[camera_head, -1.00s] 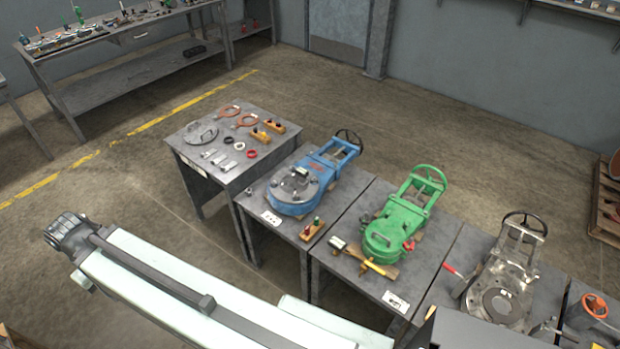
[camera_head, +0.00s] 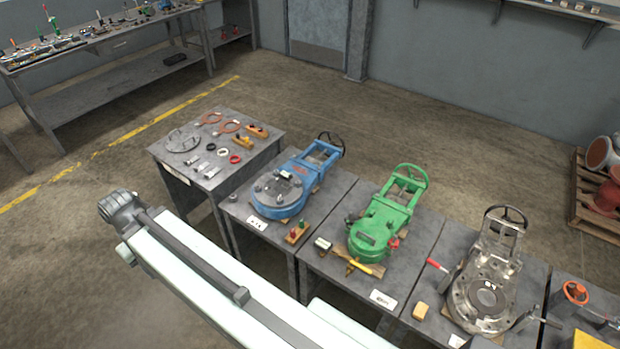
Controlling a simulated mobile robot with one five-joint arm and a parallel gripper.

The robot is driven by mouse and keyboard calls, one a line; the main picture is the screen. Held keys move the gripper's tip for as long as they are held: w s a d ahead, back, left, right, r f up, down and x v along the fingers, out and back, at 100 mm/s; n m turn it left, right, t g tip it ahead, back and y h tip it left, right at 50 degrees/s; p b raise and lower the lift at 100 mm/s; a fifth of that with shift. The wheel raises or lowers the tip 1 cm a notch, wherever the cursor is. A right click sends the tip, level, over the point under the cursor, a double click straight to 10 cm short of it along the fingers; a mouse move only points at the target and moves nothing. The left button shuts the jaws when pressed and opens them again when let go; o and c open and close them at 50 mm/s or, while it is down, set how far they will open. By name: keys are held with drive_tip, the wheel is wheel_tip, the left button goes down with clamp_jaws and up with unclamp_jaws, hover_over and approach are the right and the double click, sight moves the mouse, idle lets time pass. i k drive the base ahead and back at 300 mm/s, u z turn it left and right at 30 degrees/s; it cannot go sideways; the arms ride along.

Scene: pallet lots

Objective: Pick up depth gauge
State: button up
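I cannot tell which item is the depth gauge; nothing in view is clear enough to name as one. Small metal pieces (camera_head: 202,166) lie on the left grey table (camera_head: 258,150), near a round metal disc (camera_head: 183,140), a red ring (camera_head: 235,159) and wooden blocks with orange fittings. A blue valve (camera_head: 283,190), a green valve (camera_head: 379,225) and a bare metal valve (camera_head: 483,292) stand on the tables to the right. My pale arm crosses the lower left, in front of the tables. My gripper does not show.
A long workbench (camera_head: 110,90) crowded with small tools stands at the back left. A pallet (camera_head: 590,206) with red parts is at the right edge. Open floor lies behind the tables and left of them, with a yellow line (camera_head: 120,146).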

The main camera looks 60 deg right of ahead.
sight(285, 176)
drive_tip(key=z, duration=1.2)
drive_tip(key=i, duration=0.35)
drive_tip(key=u, duration=0.6)
drive_tip(key=k, duration=1.4)
drive_tip(key=u, duration=0.95)
drive_tip(key=i, duration=0.5)
drive_tip(key=z, duration=0.5)
drive_tip(key=i, duration=1.1)
drive_tip(key=u, duration=0.6)
